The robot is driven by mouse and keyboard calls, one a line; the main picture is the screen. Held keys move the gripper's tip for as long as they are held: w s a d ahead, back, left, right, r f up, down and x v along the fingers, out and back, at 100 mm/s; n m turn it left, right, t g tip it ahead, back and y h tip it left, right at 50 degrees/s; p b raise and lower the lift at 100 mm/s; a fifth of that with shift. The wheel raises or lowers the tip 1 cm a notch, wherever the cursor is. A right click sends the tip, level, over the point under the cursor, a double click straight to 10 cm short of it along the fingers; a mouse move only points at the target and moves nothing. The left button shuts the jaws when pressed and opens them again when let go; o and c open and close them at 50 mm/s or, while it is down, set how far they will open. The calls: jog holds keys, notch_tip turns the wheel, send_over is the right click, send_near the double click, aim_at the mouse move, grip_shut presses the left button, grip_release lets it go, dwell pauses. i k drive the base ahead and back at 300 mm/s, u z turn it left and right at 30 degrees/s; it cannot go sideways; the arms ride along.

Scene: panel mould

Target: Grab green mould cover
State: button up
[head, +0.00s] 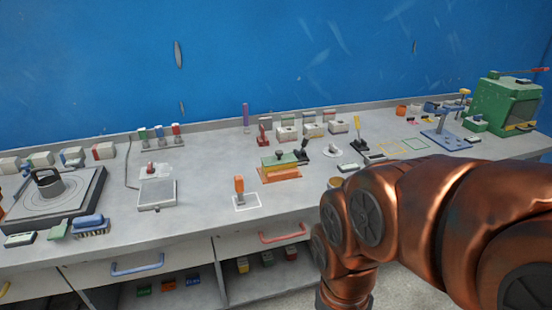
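The green mould cover (272,162) appears to be the flat green piece on top of the orange mould (281,175), near the middle of the bench in the head view. A small dark knob stands on the cover. The cover sits slightly askew. My copper arm reaches in from the right and bends downward in front of the bench. My gripper is not visible, so its state and hold cannot be seen.
An orange-handled tool (239,188) stands in a white outline left of the mould. A black-handled tool (302,150) stands close on its right. White boxes (312,130) are behind. A grey plate (157,194) lies left. Bare bench (205,215) is in front.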

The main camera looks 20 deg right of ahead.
aim_at(281, 159)
jog(key=k, duration=0.45)
jog(key=u, duration=0.85)
jog(key=i, duration=1.2)
jog(key=z, duration=0.5)
jog(key=i, duration=0.85)
jog(key=z, duration=0.8)
